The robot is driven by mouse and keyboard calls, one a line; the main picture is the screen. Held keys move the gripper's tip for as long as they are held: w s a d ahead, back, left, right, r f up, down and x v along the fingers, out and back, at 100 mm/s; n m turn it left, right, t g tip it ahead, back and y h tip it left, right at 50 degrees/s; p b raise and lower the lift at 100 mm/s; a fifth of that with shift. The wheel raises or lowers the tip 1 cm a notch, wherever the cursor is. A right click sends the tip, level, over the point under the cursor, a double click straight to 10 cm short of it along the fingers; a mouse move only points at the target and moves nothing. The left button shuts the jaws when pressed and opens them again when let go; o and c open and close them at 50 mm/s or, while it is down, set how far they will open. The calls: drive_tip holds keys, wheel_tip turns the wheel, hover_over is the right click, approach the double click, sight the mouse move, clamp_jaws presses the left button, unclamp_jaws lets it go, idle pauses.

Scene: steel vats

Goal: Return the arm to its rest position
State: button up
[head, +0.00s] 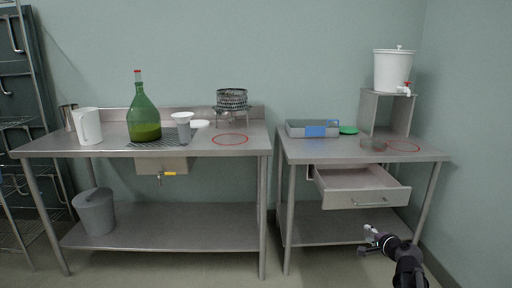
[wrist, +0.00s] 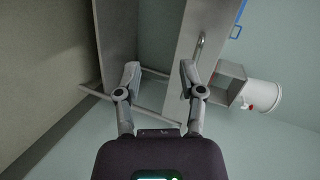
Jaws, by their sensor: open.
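My gripper (head: 371,240) is at the lower right in the head view, in front of the right steel table (head: 290,158) and below its pulled-out drawer (head: 362,198). In the wrist view my gripper (wrist: 158,80) shows its two fingers spread apart with nothing between them. The wrist view is turned on its side. There the drawer front with its handle (wrist: 197,50) lies beyond the right finger. I cannot tell the exact gap between gripper and drawer.
The right table holds a grey tray (head: 305,129), a green lid (head: 348,130), a glass dish (head: 372,145) and a white tapped bucket (head: 393,70) on a stand. The left table (head: 100,150) holds a jug (head: 88,126), a green bottle (head: 144,115) and a burner (head: 232,100). A grey bin (head: 95,212) stands below.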

drive_tip(key=s+a+f+n+g+y, duration=0.25)
drive_tip(key=a+f+n+g, duration=0.2)
drive_tip(key=a, duration=0.55)
drive_tip(key=s+a+f+n+g+h+p, duration=0.1)
drive_tip(key=s+a+f+n+g+h, duration=0.2)
drive_tip(key=s+a+n+g, duration=0.4)
drive_tip(key=s+a+f+n+g+h, duration=0.25)
drive_tip(key=s+a+f, duration=0.2)
drive_tip(key=s, duration=0.55)
wheel_tip(320, 180, up, 34)
drive_tip(key=p, duration=3.3)
drive_tip(key=shift+w+a+p, duration=0.15)
drive_tip(key=shift+a+p, duration=0.15)
